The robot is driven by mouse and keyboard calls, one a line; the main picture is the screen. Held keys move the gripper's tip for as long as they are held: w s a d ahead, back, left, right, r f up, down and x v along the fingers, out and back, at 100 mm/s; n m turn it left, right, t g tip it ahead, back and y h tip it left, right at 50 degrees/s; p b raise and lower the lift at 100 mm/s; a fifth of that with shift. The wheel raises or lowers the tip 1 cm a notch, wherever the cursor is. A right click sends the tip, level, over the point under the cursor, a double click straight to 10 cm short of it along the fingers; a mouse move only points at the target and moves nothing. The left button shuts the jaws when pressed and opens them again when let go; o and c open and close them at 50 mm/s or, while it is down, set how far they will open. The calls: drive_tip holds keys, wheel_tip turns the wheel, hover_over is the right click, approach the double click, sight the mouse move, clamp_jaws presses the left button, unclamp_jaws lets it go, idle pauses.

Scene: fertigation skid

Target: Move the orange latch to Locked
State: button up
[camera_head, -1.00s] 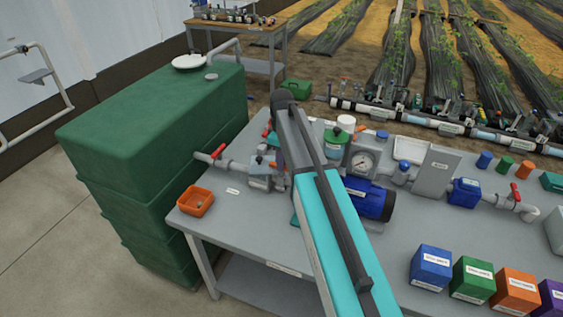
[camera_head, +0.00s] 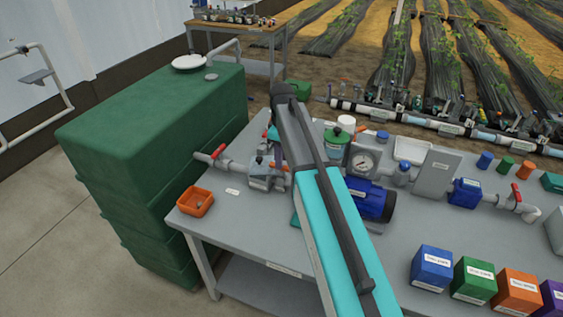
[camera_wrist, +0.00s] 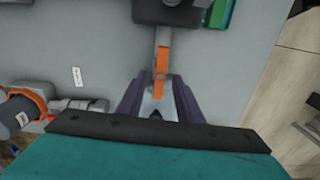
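The orange latch (camera_wrist: 162,62) is a narrow strip in the wrist view, running down from a dark grey block (camera_wrist: 172,10). Its lower end lies between the purple fingers of my gripper (camera_wrist: 159,88). The fingers are apart, with a gap visible on both sides of the latch. I cannot tell how high they are above it. In the head view my arm covers most of my gripper, and I cannot make out the latch clearly. No Locked marking can be read.
A grey pipe fitting with an orange ring (camera_wrist: 25,105) lies left of my gripper. A small white label (camera_wrist: 77,77) is on the grey bench. The head view shows a blue motor (camera_head: 370,200), pressure gauge (camera_head: 364,162), orange tray (camera_head: 195,201) and red-handled valve (camera_head: 216,154) around my arm.

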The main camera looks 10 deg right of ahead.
wheel_tip(320, 180, up, 12)
drive_tip(key=b, duration=0.2)
idle(0.5)
idle(0.4)
